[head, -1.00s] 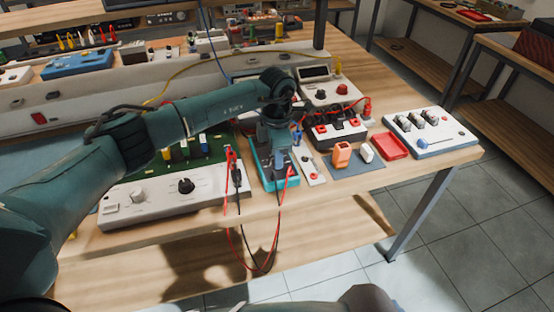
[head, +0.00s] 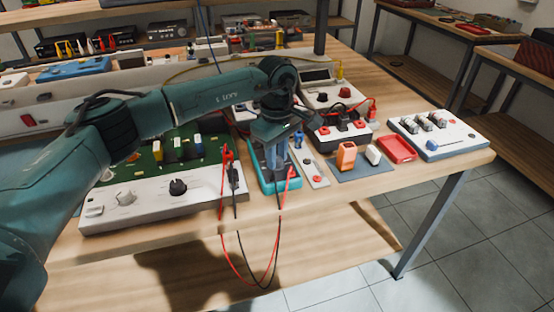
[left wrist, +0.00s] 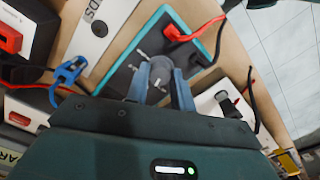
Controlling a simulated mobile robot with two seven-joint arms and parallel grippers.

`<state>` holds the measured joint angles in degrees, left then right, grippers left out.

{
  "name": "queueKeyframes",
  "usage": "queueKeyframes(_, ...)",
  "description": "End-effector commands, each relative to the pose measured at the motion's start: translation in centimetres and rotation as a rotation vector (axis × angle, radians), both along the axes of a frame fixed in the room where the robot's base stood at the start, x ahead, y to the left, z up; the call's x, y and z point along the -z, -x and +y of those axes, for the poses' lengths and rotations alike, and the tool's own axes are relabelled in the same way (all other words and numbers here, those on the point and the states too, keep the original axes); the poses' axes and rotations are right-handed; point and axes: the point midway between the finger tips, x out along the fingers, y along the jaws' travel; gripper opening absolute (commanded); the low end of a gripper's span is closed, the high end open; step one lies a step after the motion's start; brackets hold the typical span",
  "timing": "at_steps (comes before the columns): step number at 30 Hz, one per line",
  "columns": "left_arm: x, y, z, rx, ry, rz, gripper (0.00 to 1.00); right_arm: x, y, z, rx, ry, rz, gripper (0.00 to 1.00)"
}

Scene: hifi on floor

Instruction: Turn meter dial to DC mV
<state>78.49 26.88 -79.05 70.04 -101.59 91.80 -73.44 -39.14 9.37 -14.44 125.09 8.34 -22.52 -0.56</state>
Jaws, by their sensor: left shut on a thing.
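The meter (head: 267,189) is a teal-edged box with a grey face, lying near the table's front edge. It also shows in the left wrist view (left wrist: 196,44). My left gripper (head: 275,168) reaches down over it from above. In the left wrist view, the blue-grey fingers of my left gripper (left wrist: 160,88) are shut on the round grey dial (left wrist: 156,92). White marks show on the face around the dial, but I cannot read them, nor tell which setting the dial points to. A red plug (left wrist: 178,34) sits in the meter's face. My right gripper is not in view.
Red and black leads (head: 222,200) hang over the table's front edge, left of the meter. A white panel with a black knob (head: 178,187) stands left. A narrow white strip (head: 313,170), an orange block (head: 346,156) and a red tray (head: 397,149) lie right.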

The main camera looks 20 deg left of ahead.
Motion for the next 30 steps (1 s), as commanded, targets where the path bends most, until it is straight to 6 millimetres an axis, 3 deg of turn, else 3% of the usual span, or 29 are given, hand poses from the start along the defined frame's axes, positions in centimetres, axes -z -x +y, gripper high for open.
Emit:
queueKeyframes(13,-0.02,-0.03,0.00,0.275,0.002,-0.001,0.01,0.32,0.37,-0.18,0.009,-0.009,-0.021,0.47)
queueKeyframes(30,-0.14,-0.05,-0.01,0.337,0.001,-0.002,0.01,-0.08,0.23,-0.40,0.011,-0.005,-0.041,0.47)
